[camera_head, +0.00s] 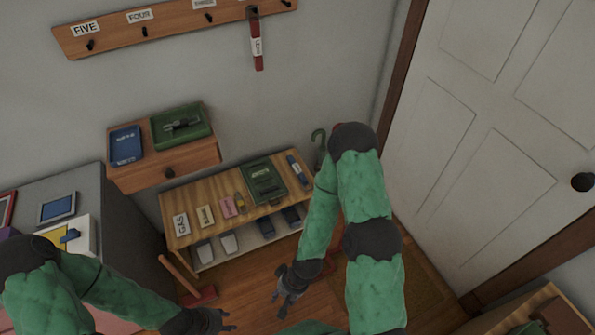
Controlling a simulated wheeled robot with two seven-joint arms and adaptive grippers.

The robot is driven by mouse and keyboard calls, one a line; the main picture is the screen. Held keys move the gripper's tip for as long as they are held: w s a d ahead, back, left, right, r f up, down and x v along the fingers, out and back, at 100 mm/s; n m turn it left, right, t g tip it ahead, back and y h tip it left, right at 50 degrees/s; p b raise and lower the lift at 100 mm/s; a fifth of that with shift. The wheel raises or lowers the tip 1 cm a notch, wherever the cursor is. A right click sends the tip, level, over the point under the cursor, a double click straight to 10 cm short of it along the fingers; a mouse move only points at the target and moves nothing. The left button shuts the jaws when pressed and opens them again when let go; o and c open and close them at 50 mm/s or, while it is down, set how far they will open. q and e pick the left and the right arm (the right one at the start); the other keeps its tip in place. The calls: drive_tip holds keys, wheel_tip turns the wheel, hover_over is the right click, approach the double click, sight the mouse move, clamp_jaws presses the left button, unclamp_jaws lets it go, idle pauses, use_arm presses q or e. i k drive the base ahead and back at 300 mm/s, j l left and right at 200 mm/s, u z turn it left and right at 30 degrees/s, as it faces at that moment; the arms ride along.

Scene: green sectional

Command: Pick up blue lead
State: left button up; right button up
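A narrow dark blue strip with a pale label (298,172), which looks like the blue lead, lies on the right end of the low wooden shelf's top (178,198). A red strap with a white label (257,48) hangs from the wall rack. My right gripper (281,303) is low in front of the shelf, below and apart from the blue strip. It looks open and empty. My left gripper (231,320) is at the bottom, left of the right one, with its fingers apart and nothing between them.
A green case (263,181) and several labelled cards lie left of the blue strip. An umbrella handle (318,137) stands right of it. A wall drawer (165,170) hangs above the shelf. The white door (490,110) is right.

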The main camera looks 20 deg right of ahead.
sight(296, 169)
drive_tip(key=i+l+u, duration=0.1)
drive_tip(key=i, duration=0.35)
drive_tip(key=i+l+u, duration=0.1)
drive_tip(key=i, duration=0.4)
drive_tip(key=l, duration=0.1)
